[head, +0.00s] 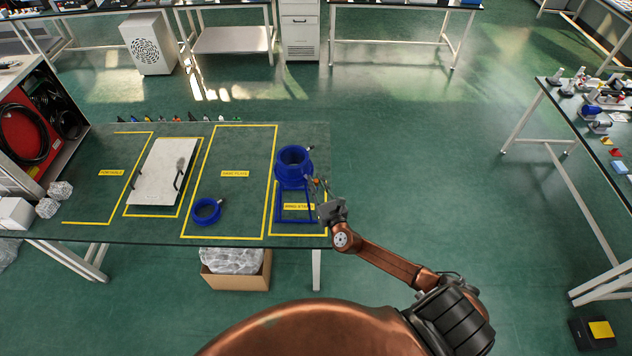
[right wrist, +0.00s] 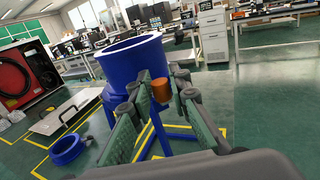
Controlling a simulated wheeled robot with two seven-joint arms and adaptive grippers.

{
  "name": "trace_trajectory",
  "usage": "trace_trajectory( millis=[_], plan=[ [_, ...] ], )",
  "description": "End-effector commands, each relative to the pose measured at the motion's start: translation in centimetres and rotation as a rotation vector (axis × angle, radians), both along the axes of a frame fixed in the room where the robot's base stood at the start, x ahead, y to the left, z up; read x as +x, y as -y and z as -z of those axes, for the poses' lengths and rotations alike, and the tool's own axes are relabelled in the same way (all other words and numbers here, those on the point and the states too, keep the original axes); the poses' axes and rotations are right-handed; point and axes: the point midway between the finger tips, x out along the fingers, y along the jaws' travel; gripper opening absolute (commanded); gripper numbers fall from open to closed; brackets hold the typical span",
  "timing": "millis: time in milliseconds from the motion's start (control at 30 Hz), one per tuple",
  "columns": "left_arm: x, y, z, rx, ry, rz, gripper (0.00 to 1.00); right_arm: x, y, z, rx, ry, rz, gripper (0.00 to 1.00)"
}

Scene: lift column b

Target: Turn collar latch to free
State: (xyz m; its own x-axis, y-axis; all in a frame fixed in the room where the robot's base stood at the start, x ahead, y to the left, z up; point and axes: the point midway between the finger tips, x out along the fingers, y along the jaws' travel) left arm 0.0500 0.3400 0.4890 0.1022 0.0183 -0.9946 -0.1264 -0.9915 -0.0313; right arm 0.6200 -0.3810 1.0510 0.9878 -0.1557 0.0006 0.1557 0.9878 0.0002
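A blue collar (head: 293,165), a round open-topped ring body, sits on a blue frame stand (head: 296,218) at the right end of the table. The collar (right wrist: 130,62) fills the upper middle of the right wrist view. A small orange-brown knob (right wrist: 161,91), apparently the latch, shows at the collar's near side. My right gripper (head: 319,189) is beside the collar's right side. In the right wrist view its green-padded fingers (right wrist: 160,84) are spread, with the knob showing between the tips; I cannot tell whether they touch it. My left gripper is not in view.
A separate blue ring (head: 207,211) lies left of the stand. A white plate with dark handles (head: 160,172) lies further left in a yellow-taped area. Small tools line the far table edge. Open floor lies right of the table.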

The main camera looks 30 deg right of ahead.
Motion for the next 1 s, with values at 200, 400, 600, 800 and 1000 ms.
trace_trajectory(
  millis=[200,400,600,800,1000],
  plan=[
    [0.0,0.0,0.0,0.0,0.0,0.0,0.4,0.0,0.0,0.0,0.0,0.0,0.0,0.01],
    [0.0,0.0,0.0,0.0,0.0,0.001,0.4,0.0,0.0,0.0,0.0,0.0,0.0,0.0],
    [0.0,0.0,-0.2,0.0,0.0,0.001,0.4,0.0,-0.1,0.0,0.001,0.0,0.015,0.0],
    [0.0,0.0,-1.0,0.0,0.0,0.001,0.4,-0.1,-0.5,-0.1,0.006,-0.002,0.09,0.0],
    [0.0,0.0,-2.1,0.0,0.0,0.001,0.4,-0.1,-1.2,-0.1,0.01,-0.004,0.237,0.0]
  ],
)
